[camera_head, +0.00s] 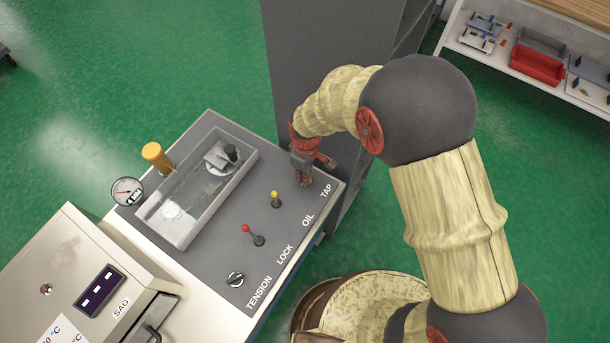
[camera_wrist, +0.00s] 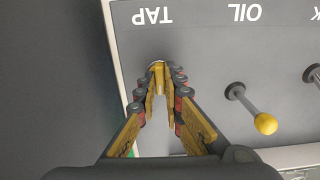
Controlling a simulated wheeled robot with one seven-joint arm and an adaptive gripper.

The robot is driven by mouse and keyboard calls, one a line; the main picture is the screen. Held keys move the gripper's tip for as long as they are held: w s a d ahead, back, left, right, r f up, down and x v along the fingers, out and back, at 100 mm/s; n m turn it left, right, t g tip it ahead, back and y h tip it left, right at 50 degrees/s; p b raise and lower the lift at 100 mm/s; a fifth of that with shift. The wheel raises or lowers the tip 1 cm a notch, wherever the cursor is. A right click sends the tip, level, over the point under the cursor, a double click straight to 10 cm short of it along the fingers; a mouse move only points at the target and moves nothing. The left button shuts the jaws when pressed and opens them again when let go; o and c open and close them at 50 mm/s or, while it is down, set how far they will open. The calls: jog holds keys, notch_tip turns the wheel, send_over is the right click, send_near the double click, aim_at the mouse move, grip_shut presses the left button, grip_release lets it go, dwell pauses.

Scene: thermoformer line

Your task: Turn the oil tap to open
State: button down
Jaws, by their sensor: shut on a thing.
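My gripper (camera_head: 304,180) points down at the panel's right end, beside the label TAP. In the wrist view my gripper (camera_wrist: 160,78) has its fingertips closed around a small yellowish tap handle (camera_wrist: 157,66). Most of the tap is hidden between the fingers, so I cannot tell which way it is turned. The grey control panel (camera_head: 222,268) carries the labels TENSION, LOCK, OIL and TAP. A lever with a yellow ball (camera_head: 275,198) stands by OIL, apart from my gripper; it also shows in the wrist view (camera_wrist: 265,123).
A red-ball lever (camera_head: 252,236) and a black knob (camera_head: 235,280) stand further left on the panel. A clear-walled tank (camera_head: 182,233), a yellow cap (camera_head: 155,155) and a gauge (camera_head: 127,191) are behind. A tall dark cabinet (camera_head: 318,70) rises close behind my gripper.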

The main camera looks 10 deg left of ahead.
jog(key=shift+m, duration=1.5)
jog(key=shift+m+p, duration=0.4)
jog(key=shift+m, duration=1)
jog(key=m, duration=0.2)
jog(key=shift+m+p, duration=0.3)
